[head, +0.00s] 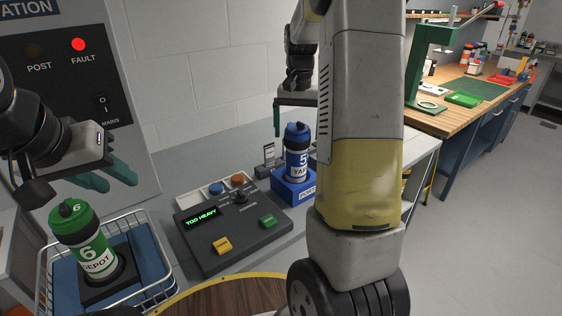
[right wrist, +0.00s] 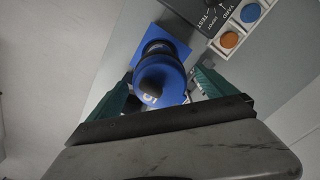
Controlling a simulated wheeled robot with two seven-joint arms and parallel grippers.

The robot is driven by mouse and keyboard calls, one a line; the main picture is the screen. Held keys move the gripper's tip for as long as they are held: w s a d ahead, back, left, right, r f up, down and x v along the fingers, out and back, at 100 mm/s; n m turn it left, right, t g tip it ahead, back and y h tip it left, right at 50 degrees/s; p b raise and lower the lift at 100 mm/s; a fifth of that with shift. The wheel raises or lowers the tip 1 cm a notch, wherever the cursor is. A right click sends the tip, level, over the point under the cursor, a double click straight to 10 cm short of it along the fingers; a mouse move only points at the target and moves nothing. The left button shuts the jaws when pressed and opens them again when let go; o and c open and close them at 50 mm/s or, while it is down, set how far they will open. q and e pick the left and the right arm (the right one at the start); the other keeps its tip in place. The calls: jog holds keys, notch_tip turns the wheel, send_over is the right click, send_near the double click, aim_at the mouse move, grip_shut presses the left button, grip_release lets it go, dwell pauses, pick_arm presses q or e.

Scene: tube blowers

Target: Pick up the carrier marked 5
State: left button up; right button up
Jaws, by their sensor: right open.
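The carrier marked 5 (head: 298,152), with a blue cap and a white band with dark lettering, stands upright in a blue port block (head: 292,187). In the right wrist view the carrier (right wrist: 160,82) shows from its cap end, between my right gripper's two fingers. My right gripper (right wrist: 165,90) is open, with gaps beside the carrier. In the head view it is above and around the cap, partly hidden by my own arm. My left gripper (head: 115,178) is open and empty at the left, above the green carrier marked 6 (head: 80,238).
The green carrier stands in a wire basket (head: 150,240) at the front left. A dark control box (head: 232,228) reads "TOO HEAVY", with yellow and green buttons. A red FAULT lamp (head: 78,44) glows on the panel. A wooden workbench (head: 450,112) stands at the back right.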

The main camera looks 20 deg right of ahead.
jog(key=shift+f, duration=0.2)
jog(key=c, duration=2.1)
jog(key=shift+r, duration=0.1)
grip_shut()
